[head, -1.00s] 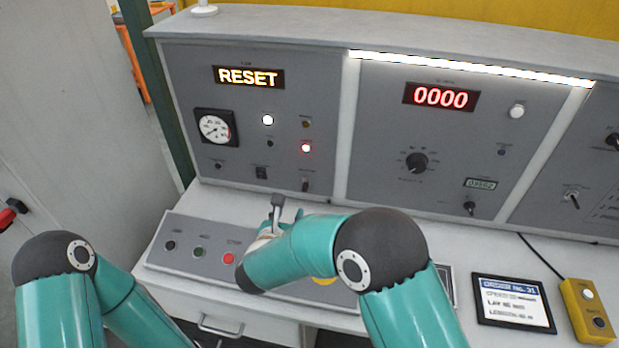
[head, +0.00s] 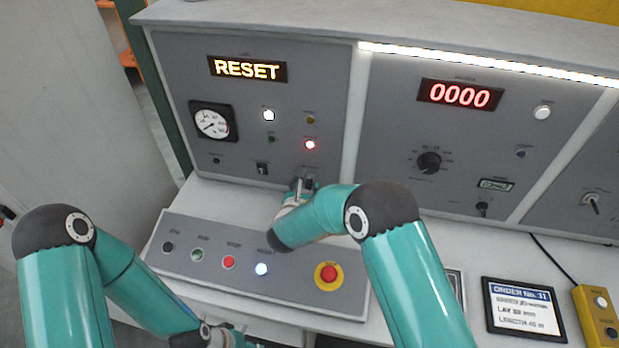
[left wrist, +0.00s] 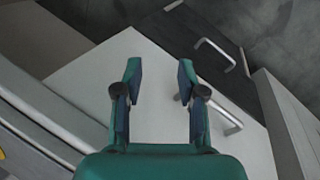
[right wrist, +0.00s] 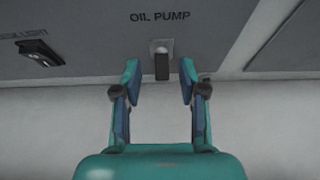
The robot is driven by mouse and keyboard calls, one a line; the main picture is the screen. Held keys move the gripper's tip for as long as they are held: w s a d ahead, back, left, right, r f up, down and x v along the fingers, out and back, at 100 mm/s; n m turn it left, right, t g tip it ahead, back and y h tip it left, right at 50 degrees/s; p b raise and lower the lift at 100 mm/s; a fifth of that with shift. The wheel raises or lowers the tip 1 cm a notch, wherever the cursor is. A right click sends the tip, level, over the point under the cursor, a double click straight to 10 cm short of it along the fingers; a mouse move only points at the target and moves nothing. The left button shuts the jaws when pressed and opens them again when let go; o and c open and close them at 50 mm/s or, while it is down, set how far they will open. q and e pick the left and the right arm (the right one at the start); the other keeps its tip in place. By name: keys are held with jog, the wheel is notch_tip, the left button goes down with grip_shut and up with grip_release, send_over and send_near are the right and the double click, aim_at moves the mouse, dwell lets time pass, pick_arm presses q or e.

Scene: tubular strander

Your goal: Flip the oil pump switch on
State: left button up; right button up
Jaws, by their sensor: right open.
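The oil pump switch (right wrist: 162,64) is a small dark lever under the "OIL PUMP" label on the grey panel, and it points down in the right wrist view. My right gripper (right wrist: 159,82) is open, its two fingers on either side of the lever with gaps showing. I cannot tell whether the fingertips reach the panel. In the head view the right gripper (head: 299,187) is at the panel's lower edge and largely covers the switch. My left gripper (left wrist: 159,75) is open and empty, low in front of the desk, near white drawers.
A button console (head: 255,262) with a red emergency stop (head: 328,273) lies below my right forearm. Another switch (right wrist: 40,52) sits left of the oil pump switch. A gauge (head: 213,122) and a RESET display (head: 247,69) are on the panel.

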jog(key=shift+w+d+f, duration=0.15)
jog(key=shift+w, duration=0.3)
jog(key=shift+d, duration=0.1)
grip_shut()
jog(key=shift+r+g+b, duration=0.2)
jog(key=shift+g+b, duration=0.2)
jog(key=shift+b, duration=0.1)
jog(key=shift+w+r+g, duration=0.1)
jog(key=shift+r+g, duration=0.1)
jog(key=shift+g, duration=0.2)
jog(key=shift+d+r+g+y+p, duration=0.15)
jog(key=shift+g+y+p, duration=0.1)
jog(key=shift+g, duration=0.25)
jog(key=shift+a+r+g+y+p, duration=0.15)
jog(key=shift+g+y+p, duration=0.1)
jog(key=shift+g, duration=0.25)
jog(key=shift+w+d+r+g+y, duration=0.15)
jog(key=shift+g+y, duration=0.15)
jog(key=shift+g, duration=0.5)
